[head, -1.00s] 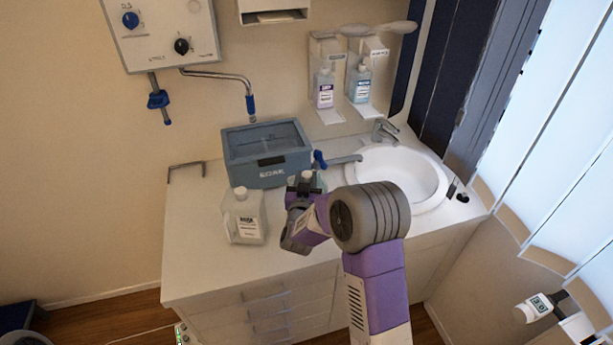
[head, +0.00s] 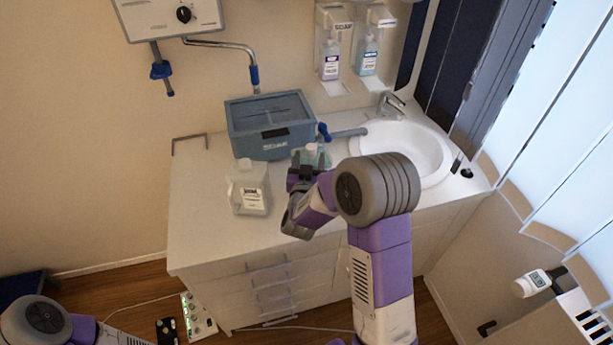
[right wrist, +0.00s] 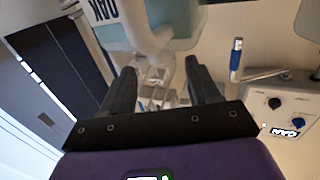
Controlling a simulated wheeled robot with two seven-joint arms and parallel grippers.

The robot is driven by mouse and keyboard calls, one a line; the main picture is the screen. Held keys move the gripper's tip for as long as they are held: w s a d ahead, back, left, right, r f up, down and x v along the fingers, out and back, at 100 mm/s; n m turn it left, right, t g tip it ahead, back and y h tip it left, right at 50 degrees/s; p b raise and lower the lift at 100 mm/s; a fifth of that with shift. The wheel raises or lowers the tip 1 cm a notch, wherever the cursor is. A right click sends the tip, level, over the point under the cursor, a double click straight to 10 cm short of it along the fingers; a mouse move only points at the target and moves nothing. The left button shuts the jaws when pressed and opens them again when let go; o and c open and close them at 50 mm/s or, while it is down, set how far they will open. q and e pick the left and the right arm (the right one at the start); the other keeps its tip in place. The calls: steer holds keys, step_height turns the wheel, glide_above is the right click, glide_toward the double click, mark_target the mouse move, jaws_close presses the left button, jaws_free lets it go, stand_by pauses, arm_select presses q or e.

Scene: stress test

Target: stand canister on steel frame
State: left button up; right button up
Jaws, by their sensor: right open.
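A translucent canister with pale green contents (head: 313,154) stands on the counter, partly hidden behind my right gripper (head: 301,172). In the right wrist view this labelled canister (right wrist: 172,14) fills the top. My right gripper's fingers (right wrist: 163,85) are open, and the canister's pale handle or neck shows between and beyond them; I cannot tell if they touch. A second, whitish labelled canister (head: 249,190) stands upright to the left. A thin bent metal frame (head: 189,137) stands at the counter's back left with nothing on it. My left gripper is out of view.
A blue-grey lidded box (head: 270,125) stands behind the canisters. A sink (head: 425,150) with a tap (head: 391,104) is at the right. The counter's (head: 200,220) left side is clear. Two dispensers hang on the wall.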

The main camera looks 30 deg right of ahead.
steer(key=v, duration=0.8)
steer(key=shift+s+a, duration=0.1)
